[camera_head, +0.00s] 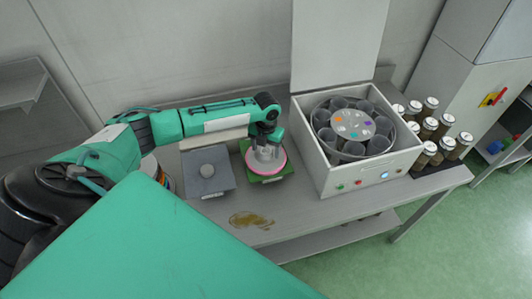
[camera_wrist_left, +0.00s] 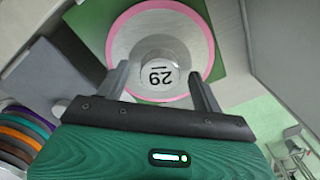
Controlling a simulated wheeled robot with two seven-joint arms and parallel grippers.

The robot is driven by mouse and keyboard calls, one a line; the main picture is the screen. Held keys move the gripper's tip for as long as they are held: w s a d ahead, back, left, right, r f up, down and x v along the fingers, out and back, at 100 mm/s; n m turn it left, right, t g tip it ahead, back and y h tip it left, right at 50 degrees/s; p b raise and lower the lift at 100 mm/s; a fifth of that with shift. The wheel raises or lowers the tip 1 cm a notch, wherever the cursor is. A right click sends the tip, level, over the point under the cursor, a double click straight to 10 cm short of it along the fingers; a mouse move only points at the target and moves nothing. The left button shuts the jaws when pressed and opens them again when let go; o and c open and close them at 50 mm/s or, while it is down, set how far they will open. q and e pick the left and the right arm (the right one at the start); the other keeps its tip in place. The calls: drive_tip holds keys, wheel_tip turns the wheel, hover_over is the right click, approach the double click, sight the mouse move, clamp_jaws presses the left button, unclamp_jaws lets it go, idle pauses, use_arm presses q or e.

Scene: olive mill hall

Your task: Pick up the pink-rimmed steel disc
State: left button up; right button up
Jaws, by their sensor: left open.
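The pink-rimmed steel disc (camera_head: 257,168) lies on a green mat (camera_head: 277,174) on the table. In the left wrist view my left gripper (camera_wrist_left: 160,92) is open, with one finger on each side of the knob. I cannot tell whether the fingers touch it. My right gripper is not in view.
A grey pad (camera_head: 220,183) with a round knob lies left of the green mat. An open white centrifuge box (camera_head: 375,176) stands close on the right, its lid raised. Several brown jars (camera_head: 438,145) stand beyond it. A brown spill (camera_head: 251,220) marks the table front. Coloured discs (camera_wrist_left: 22,135) are stacked at left.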

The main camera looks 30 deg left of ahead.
use_arm(q)
drive_tip(key=c, duration=0.8)
drive_tip(key=shift+o, duration=0.2)
wheel_tip(320, 180, up, 11)
drive_tip(key=b, duration=0.4)
wheel_tip(320, 180, up, 9)
drive_tip(key=b, duration=0.1)
hover_over(266, 150)
wheel_tip(266, 150, up, 3)
drive_tip(key=p, duration=0.3)
drive_tip(key=shift+s+p, duration=0.15)
drive_tip(key=shift+p, duration=0.2)
drive_tip(key=shift+d+f, duration=0.1)
